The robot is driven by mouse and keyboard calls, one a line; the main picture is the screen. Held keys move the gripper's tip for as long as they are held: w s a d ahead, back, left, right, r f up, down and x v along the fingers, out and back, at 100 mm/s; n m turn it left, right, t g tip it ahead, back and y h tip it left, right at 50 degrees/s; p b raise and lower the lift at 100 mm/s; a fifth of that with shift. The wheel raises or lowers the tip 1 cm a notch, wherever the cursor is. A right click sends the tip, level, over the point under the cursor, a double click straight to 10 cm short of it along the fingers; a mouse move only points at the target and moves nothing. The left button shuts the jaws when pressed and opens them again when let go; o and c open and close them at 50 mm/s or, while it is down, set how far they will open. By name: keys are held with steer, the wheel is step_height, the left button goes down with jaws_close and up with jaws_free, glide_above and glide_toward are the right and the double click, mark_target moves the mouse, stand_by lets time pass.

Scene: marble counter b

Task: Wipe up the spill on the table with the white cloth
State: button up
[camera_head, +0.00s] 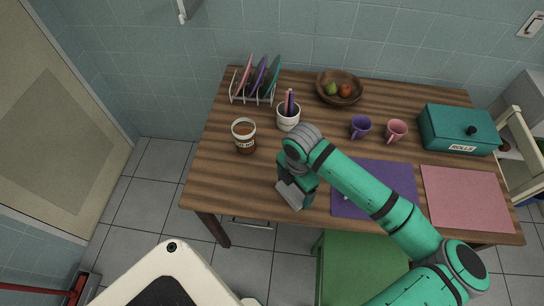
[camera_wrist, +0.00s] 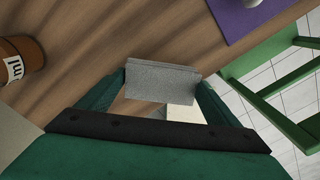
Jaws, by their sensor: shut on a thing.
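My gripper (camera_head: 297,192) is over the front part of the wooden table (camera_head: 225,170), left of the purple mat. It is shut on a flat, pale grey piece that looks like the white cloth (camera_head: 288,195). In the wrist view the cloth (camera_wrist: 160,82) sits between the two fingers (camera_wrist: 160,92), near the table's front edge. I cannot tell whether it touches the tabletop. I make out no spill; it may be hidden under the gripper or the cloth.
A brown-banded jar (camera_head: 244,135) and a white cup with pens (camera_head: 288,117) stand behind-left. A plate rack (camera_head: 252,98), fruit bowl (camera_head: 339,90), purple mug (camera_head: 360,127), pink mug (camera_head: 396,131) and teal rolls box (camera_head: 459,130) stand further back. Purple mat (camera_head: 385,175), pink mat (camera_head: 465,198) and green chair (camera_head: 365,262) are right.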

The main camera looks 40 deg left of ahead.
steer(key=shift+r, duration=1.65)
